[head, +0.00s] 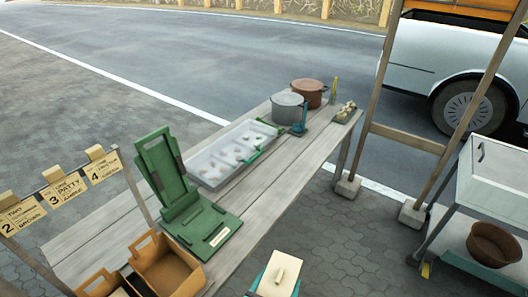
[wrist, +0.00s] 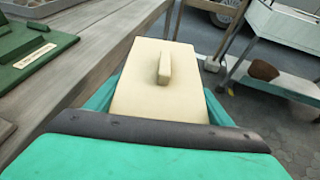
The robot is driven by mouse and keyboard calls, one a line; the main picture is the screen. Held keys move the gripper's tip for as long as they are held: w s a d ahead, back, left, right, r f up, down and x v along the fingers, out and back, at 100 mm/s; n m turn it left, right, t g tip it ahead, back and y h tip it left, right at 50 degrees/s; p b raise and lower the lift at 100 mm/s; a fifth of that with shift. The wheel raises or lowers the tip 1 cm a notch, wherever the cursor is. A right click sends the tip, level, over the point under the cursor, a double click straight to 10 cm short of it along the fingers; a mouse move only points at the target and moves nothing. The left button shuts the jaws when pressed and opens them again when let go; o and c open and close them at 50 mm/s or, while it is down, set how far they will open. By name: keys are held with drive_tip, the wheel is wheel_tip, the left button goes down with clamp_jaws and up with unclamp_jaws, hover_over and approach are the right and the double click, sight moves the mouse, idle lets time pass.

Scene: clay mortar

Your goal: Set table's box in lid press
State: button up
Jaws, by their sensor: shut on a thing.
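The box (head: 279,277) is cream with a small upright tab on top. My gripper (wrist: 160,98) is shut on it, with teal fingers along both sides. The box is held in front of the table's near edge, right of the lid press; it also fills the middle of the wrist view (wrist: 140,90). The green lid press (head: 204,222) stands on the wooden table (head: 92,222), its hinged upper plate raised and leaning back, its flat base bare with a pale label. Part of the press shows at the wrist view's left edge (wrist: 30,62). The underside of the box is hidden.
Open brown boxes (head: 168,268) stand at the table's near left, below a rack of numbered cards (head: 66,187). A white tray (head: 212,174), a grey pot (head: 287,109) and a brown pot (head: 308,93) stand farther back. A white cart (head: 490,175) is at right.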

drive_tip(key=w+a+f+n+y, duration=0.1)
drive_tip(key=a+f+n+y, duration=0.1)
drive_tip(key=f, duration=0.7)
drive_tip(key=w+a+f+n+t+y, duration=0.1)
drive_tip(key=w+a+f+n+y, duration=0.1)
drive_tip(key=f, duration=0.6)
drive_tip(key=shift+w+a+f+n+y, duration=0.15)
drive_tip(key=shift+a+f+n+y, duration=0.3)
drive_tip(key=shift+y, duration=0.25)
drive_tip(key=shift+d+r, duration=0.15)
drive_tip(key=shift+d, duration=0.05)
